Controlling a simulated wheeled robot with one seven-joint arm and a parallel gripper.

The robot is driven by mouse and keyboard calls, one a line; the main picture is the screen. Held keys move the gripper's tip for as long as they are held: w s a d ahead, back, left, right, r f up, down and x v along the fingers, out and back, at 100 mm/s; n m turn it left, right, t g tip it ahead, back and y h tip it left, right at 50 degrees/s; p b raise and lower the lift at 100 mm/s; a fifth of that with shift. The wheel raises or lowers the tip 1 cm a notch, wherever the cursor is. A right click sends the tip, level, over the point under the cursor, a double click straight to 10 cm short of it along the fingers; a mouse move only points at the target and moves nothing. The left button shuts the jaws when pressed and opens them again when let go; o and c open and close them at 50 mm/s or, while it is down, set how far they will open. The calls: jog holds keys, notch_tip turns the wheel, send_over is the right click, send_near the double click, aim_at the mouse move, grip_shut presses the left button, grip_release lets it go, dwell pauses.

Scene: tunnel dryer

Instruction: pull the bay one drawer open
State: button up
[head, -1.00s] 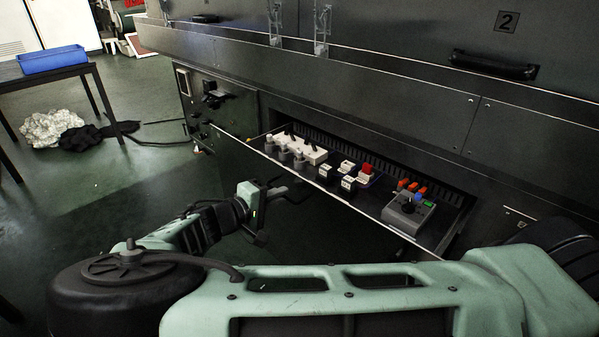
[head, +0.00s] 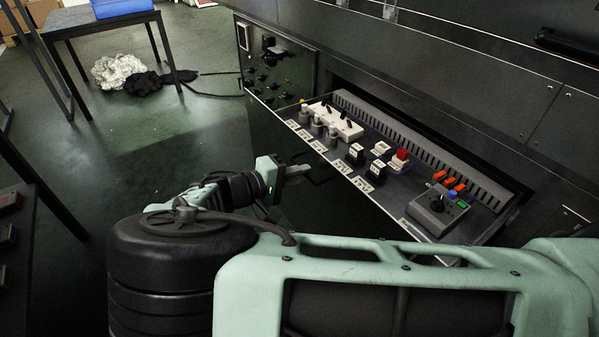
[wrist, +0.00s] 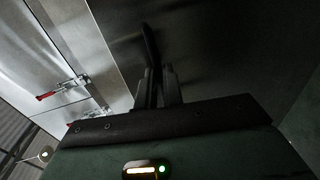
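The bay one drawer (head: 385,206) stands well out from the dark machine front in the head view. Its tray carries switches, relays and a grey control box. My gripper (head: 300,174) is at the drawer's front, below the left part of its front edge. In the wrist view, my gripper's fingers (wrist: 158,86) are close together on a dark bar-shaped handle (wrist: 149,45). The grip itself is small and dark in the head view, and the drawer's front face is mostly hidden from above.
A control panel (head: 273,72) is left of the drawer opening. A table (head: 104,18), a white cloth heap (head: 118,71) and a black heap (head: 144,84) are at upper left. A dark shelf (head: 22,250) stands at the left edge. Green floor between is clear.

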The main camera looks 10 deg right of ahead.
jog(key=o, duration=0.4)
jog(key=shift+a, duration=0.1)
jog(key=p+v, duration=0.3)
jog(key=v, duration=1.4)
jog(key=shift+a, duration=0.15)
